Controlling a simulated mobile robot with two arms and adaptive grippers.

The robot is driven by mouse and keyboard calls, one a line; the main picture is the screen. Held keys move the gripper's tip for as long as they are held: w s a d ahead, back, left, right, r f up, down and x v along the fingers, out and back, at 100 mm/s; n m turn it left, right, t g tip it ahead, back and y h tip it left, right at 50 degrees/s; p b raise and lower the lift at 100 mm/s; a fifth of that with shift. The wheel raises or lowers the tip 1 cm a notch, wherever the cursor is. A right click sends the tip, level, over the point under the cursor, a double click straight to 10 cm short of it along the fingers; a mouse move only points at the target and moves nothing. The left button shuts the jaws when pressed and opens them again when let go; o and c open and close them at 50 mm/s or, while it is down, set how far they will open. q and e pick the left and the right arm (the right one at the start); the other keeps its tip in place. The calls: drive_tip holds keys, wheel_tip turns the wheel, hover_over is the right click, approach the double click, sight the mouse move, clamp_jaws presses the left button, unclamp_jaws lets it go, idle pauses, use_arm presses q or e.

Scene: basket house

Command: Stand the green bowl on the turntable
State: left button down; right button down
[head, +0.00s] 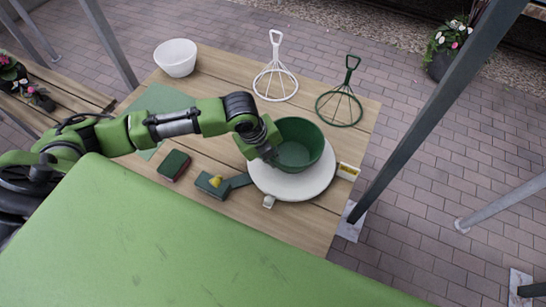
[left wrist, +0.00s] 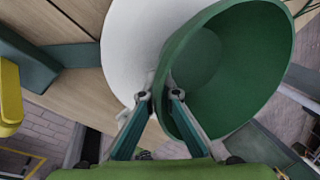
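The green bowl (head: 305,140) is over the white turntable (head: 318,187) on the wooden table, its opening facing up and appearing a little tilted. I cannot tell whether its base touches the plate. My left gripper (head: 268,154) is at the bowl's left side. In the left wrist view, the gripper's fingers (left wrist: 160,97) straddle the rim of the bowl (left wrist: 235,65), one inside and one outside, and look closed on its wall. The turntable (left wrist: 125,40) shows behind the bowl there. My right gripper is in neither view.
A yellow-topped green block (head: 213,184) and a dark red-and-green block (head: 174,165) lie left of the turntable. A white bowl (head: 176,57), a white wire stand (head: 275,80) and a green wire stand (head: 340,107) stand farther back.

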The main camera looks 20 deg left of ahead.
use_arm(q)
drive_tip(key=shift+f, duration=0.25)
drive_tip(key=c, duration=2.3)
unclamp_jaws()
drive_tip(key=b+v, duration=0.1)
drive_tip(key=v, duration=1.1)
drive_tip(key=shift+d, duration=0.1)
drive_tip(key=shift+s, duration=0.15)
